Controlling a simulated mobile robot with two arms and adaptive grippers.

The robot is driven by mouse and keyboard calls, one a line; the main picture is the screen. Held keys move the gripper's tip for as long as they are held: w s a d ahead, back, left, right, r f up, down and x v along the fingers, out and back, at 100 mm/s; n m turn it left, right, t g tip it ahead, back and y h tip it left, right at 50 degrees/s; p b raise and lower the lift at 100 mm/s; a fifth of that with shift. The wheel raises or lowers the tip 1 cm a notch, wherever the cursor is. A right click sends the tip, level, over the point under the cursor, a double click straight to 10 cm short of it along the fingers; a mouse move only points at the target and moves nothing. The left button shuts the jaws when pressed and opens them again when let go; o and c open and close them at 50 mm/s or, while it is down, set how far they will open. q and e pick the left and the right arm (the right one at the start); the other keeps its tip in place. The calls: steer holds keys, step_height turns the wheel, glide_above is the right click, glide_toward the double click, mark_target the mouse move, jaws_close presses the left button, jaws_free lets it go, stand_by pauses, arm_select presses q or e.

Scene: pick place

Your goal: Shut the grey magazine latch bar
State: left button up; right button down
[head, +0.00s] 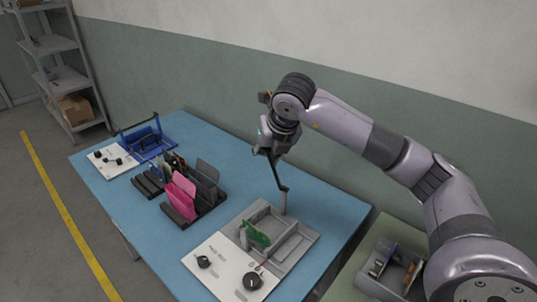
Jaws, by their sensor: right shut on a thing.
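The grey magazine (308,239) sits on the near right part of the blue table, with a green board (255,236) standing in it. A thin dark latch bar (277,173) rises steeply from the top of a grey post at the magazine's back edge. It is raised, leaning up and to the left. My right gripper (269,151) points down above the magazine and is shut on the upper end of the bar. The fingertips are small and partly hidden. My left gripper is not in view.
A white panel with black knobs (228,268) adjoins the magazine. Black racks (211,192) hold pink and dark boards. A blue magazine (150,149) with a raised bar stands far left. A grey bin (375,289) is on the green table at right.

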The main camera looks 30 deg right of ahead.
steer(key=shift+s+a+f, duration=0.25)
steer(key=shift+a+f, duration=0.15)
steer(key=c, duration=1.8)
jaws_free()
steer(key=shift+a, duration=0.1)
steer(key=shift+o, duration=0.4)
steer(key=shift+r, duration=0.2)
steer(key=shift+s+d, duration=0.1)
steer(key=shift+d, duration=0.15)
steer(key=v, duration=1.2)
steer(key=shift+r, duration=0.2)
